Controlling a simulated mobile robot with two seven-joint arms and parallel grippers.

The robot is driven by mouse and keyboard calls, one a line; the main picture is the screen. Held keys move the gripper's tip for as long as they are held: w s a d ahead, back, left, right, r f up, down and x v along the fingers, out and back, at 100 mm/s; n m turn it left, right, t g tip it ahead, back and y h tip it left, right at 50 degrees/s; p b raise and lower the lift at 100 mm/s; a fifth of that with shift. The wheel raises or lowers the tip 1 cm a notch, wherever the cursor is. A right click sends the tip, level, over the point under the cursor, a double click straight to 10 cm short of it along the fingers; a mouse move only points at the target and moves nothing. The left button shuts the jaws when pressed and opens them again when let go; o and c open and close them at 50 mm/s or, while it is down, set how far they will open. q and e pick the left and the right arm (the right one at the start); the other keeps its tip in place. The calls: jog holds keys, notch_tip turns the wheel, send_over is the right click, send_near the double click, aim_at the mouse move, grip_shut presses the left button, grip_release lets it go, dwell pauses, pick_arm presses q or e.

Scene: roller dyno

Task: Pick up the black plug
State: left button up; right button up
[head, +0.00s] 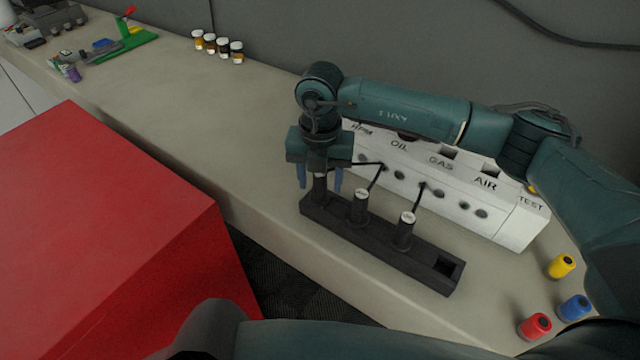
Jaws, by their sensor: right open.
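A black rack (430,272) stands on the bench and holds three upright black plugs. One black plug (320,190) stands at the rack's left end, between the fingers of my right gripper (320,180). The gripper points straight down with its blue fingers apart, one on each side of this plug; its top is hidden by the gripper. A second black plug (360,208) and a third black plug (404,232) have pale labelled tops and thin black leads rising toward the panel. The slot at the rack's right end is empty. My left gripper is out of view.
A white panel (470,208) with sockets labelled OIL, GAS, AIR and TEST stands close behind the rack. Yellow (561,266), blue (573,307) and red (534,326) cylinders stand at right. Small jars (218,45) stand far back. A red box (110,230) fills the left.

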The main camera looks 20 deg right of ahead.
jog(key=shift+f, duration=0.85)
jog(key=shift+c, duration=0.3)
grip_shut()
